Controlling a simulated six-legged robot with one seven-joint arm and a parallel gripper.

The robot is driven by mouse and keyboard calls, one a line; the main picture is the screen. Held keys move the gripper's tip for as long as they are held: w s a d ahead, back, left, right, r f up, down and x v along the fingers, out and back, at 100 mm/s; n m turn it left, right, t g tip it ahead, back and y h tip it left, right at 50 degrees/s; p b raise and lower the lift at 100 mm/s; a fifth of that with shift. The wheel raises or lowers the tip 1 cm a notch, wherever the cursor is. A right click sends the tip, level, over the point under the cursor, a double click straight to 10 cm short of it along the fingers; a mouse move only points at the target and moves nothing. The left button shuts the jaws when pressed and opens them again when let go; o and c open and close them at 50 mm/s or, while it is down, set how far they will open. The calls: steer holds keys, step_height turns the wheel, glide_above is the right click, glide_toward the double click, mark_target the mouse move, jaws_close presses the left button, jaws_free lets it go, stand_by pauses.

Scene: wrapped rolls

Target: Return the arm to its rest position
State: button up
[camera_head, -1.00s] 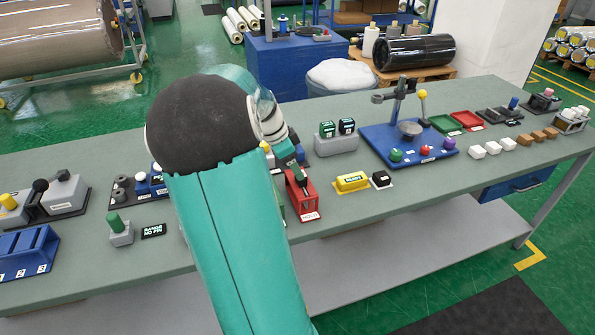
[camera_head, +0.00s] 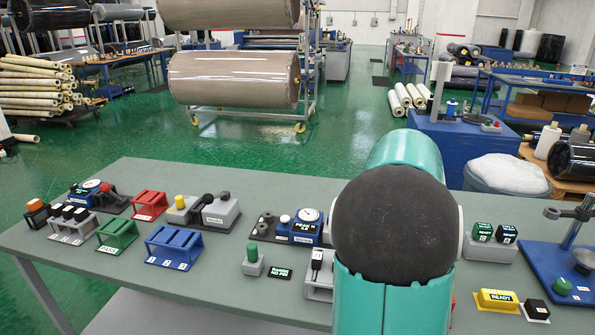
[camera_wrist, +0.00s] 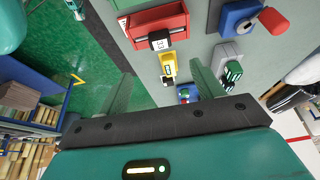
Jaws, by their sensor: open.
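My arm (camera_head: 390,235) is folded up at the right of the middle in the head view, its dark round joint in front of the bench. My gripper is hidden behind it there. In the wrist view my gripper (camera_wrist: 163,85) has its two fingers spread, with nothing between them. It is above the bench, with a red holder (camera_wrist: 152,22), a small black block (camera_wrist: 159,40) and a yellow READY block (camera_wrist: 168,66) beyond the fingers.
The grey-green bench (camera_head: 150,180) carries a blue slotted rack (camera_head: 173,246), a green rack (camera_head: 117,236), a red rack (camera_head: 149,204) and a green-topped post (camera_head: 252,258). A blue stand (camera_head: 560,265) is at the right. Green floor (camera_head: 130,140) lies open behind the bench.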

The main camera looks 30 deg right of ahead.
steer(key=shift+a, duration=0.1)
steer(key=w+a+r+n+t+y, duration=0.1)
steer(key=w+a+n+t, duration=0.2)
steer(key=a+n, duration=0.65)
steer(key=w+a+r+n+t+y, duration=0.1)
steer(key=w+a+r+n+t, duration=0.2)
steer(key=a, duration=1.1)
steer(key=s+a+f+n+t, duration=0.1)
steer(key=s+a+n, duration=0.2)
steer(key=a+n, duration=0.4)
steer(key=s+a+f+n+t+y, duration=0.1)
steer(key=s+a+n, duration=0.2)
steer(key=a+n, duration=0.4)
steer(key=a, duration=0.7)
steer(key=shift+s+f+t, duration=0.2)
steer(key=shift+f+t, duration=0.05)
steer(key=shift+t, duration=0.15)
steer(key=shift+n, duration=0.25)
